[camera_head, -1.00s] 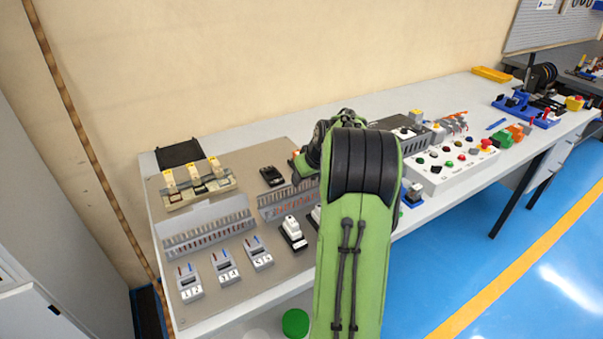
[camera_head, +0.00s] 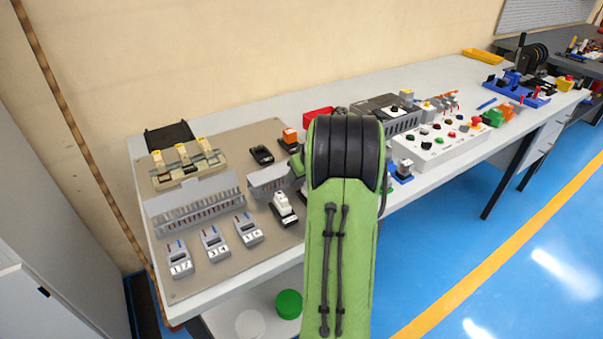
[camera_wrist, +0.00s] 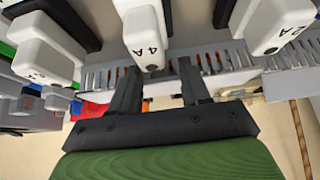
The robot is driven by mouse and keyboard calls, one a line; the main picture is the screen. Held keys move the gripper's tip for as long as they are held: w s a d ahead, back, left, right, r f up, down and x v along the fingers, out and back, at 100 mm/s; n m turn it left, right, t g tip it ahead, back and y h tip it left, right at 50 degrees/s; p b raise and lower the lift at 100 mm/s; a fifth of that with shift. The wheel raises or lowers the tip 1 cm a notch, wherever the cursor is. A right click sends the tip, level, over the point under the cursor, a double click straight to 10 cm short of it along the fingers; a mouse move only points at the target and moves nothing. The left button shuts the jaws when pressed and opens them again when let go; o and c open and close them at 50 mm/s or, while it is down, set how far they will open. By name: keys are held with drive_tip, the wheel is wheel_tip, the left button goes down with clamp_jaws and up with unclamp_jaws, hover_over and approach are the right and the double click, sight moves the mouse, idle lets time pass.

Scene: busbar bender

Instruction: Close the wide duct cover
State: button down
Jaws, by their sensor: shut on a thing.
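Two slotted grey wiring ducts lie on the beige panel in the head view. The left duct (camera_head: 200,205) has its grey cover (camera_head: 190,187) tilted up along the back edge. The other duct (camera_head: 268,180) is partly hidden by my arm; a grey cover surface shows on it and its wires are barely visible. In the wrist view my gripper (camera_wrist: 158,78) has its two black fingers slightly apart at a slotted grey duct (camera_wrist: 210,65), shut on what seems to be the duct's cover. The exact contact is unclear. My gripper is hidden behind my arm in the head view.
White blocks marked 4A (camera_wrist: 147,42) and 2A (camera_wrist: 277,25) stand close to the fingers. Several grey terminal units (camera_head: 214,243) stand in front of the left duct. A red box (camera_head: 316,117) and a button panel (camera_head: 440,142) lie to the right.

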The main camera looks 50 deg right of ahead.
drive_tip(key=shift+s+f, duration=0.2)
drive_tip(key=shift+f, duration=0.2)
drive_tip(key=c, duration=0.5)
unclamp_jaws()
drive_tip(key=shift+r, duration=0.1)
drive_tip(key=shift+w+r, duration=0.1)
drive_tip(key=shift+r, duration=0.3)
drive_tip(key=p+v, duration=0.4)
drive_tip(key=v, duration=1.1)
drive_tip(key=shift+a+p, duration=0.15)
drive_tip(key=shift+p, duration=0.25)
